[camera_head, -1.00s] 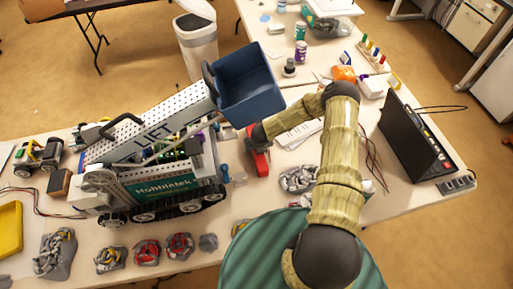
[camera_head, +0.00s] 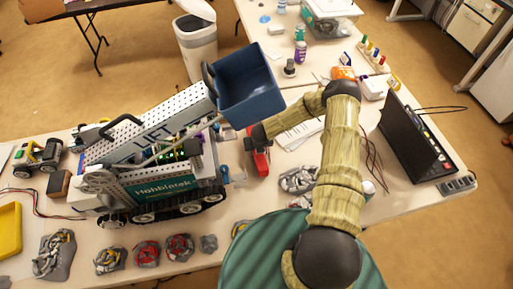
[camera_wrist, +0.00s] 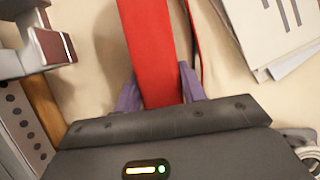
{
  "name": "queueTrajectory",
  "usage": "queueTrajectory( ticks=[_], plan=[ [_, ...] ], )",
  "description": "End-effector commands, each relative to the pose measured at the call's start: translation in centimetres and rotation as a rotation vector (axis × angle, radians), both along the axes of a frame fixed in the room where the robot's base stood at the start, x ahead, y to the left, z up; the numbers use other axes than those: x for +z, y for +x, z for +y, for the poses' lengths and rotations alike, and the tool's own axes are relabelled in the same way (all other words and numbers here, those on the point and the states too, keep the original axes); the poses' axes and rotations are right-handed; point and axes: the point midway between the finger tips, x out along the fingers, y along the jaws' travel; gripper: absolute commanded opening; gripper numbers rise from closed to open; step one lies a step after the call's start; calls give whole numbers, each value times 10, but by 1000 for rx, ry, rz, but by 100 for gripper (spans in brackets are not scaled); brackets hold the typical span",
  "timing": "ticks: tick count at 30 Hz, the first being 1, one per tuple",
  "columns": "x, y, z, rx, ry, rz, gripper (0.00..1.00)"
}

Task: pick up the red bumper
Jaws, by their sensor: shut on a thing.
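The red bumper (camera_head: 261,161) is a long red bar near the middle of the table, just right of the tracked robot in the head view. In the wrist view the red bumper (camera_wrist: 150,50) runs up from between the purple fingers of my gripper (camera_wrist: 161,92). The fingers press on both its sides, so my gripper is shut on it. In the head view my gripper (camera_head: 252,145) is mostly hidden behind my wrist and the bumper. I cannot tell whether the bumper touches the table.
The tracked robot (camera_head: 165,190) with a blue bin (camera_head: 250,92) raised on its arm stands close on the left. White papers (camera_head: 298,134) lie right of the bumper. A grey coiled part (camera_head: 299,179) lies nearer, and a black laptop (camera_head: 415,140) stands at right.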

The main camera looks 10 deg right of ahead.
Motion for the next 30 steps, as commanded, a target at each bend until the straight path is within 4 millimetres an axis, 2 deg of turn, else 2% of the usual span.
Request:
queueTrajectory(
  ticks=[15, 21, 30],
  plan=[
    [78, 1, -1, -1, -2, -4, 12],
    [91, 0, 0, 0, 0, -2, 12],
    [92, 0, 0, -1, 0, -1, 12]
  ],
)
